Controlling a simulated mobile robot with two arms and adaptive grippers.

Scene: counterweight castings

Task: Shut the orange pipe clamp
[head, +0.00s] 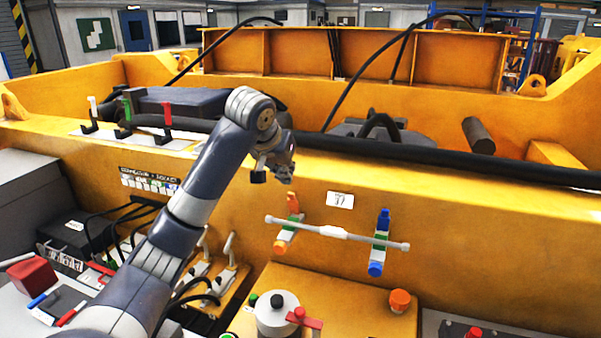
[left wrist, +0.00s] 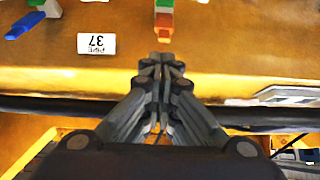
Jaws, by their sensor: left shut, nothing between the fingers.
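The orange pipe clamp (head: 281,246) is on the yellow front wall at the left part of a thin white pipe. Its orange upper end (head: 293,201) stands above the pipe; whether the clamp is open or shut is too small to tell. In the left wrist view its orange-red and green end (left wrist: 164,19) shows just beyond my fingertips. My left gripper (head: 285,176) is shut and empty, just above the clamp's upper end. It also shows in the left wrist view (left wrist: 162,60). A blue clamp (head: 381,243) holds the pipe's right part. My right gripper is out of view.
A white label reading 37 (head: 340,199) is on the wall between the clamps. A black hose (head: 400,153) runs along the wall's top. Below are an orange knob (head: 400,300), a red-handled valve (head: 300,318) and levers (head: 228,250).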

